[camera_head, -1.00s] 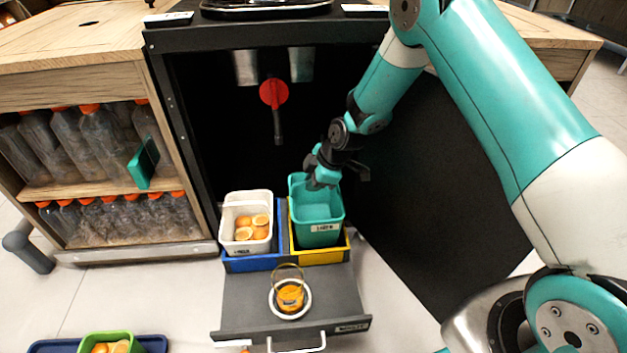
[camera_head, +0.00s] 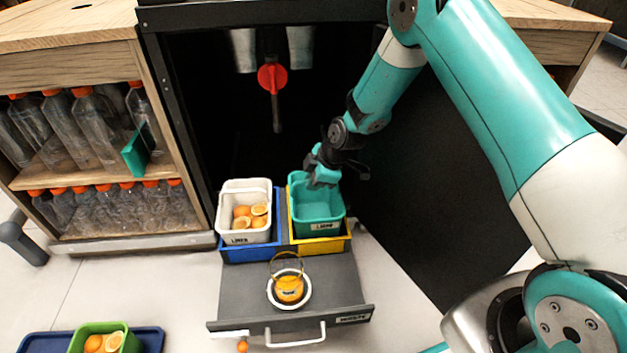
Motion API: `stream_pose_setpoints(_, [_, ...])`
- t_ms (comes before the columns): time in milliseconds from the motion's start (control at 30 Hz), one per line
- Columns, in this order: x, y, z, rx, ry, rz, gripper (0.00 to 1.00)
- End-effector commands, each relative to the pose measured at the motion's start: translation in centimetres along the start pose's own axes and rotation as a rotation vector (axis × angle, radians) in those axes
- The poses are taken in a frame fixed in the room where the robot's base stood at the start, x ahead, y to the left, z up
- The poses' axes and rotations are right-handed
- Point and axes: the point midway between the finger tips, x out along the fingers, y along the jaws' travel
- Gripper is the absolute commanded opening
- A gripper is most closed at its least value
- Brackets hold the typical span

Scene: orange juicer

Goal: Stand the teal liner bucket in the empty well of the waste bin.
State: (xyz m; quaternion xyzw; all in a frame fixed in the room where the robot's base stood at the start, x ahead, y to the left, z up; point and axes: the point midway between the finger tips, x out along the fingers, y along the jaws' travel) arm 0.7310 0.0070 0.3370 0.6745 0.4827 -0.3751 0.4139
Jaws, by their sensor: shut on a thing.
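The teal liner bucket (camera_head: 317,228) is upright in the yellow well (camera_head: 320,247) on the right side of the waste bin. The yellow front wall hides the bucket's bottom, so I cannot tell whether it rests on the floor of the well. My gripper (camera_head: 324,181) is at the bucket's back right rim and is shut on it; the fingertips are hard to make out. In the left, blue well (camera_head: 250,253) stands a white liner bucket (camera_head: 232,222) with orange halves in it.
A red tap part (camera_head: 272,77) hangs in the dark cabinet. A black door panel stands right of the bin. A green tub (camera_head: 78,341) sits lower left.

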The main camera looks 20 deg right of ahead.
Motion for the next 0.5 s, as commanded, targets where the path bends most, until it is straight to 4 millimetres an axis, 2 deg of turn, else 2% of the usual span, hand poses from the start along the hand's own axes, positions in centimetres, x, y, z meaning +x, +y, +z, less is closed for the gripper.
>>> stream_pose_setpoints(400, [0.82, -0.15, 0.33, 0.000, 0.000, 0.001, 0.00])
stream_pose_setpoints(433, [0.74, -0.12, 0.29, 0.000, 0.000, 0.001, 0.18])
stream_pose_setpoints(500, [0.73, -0.13, 0.29, 0.000, 0.000, 0.001, 0.34])
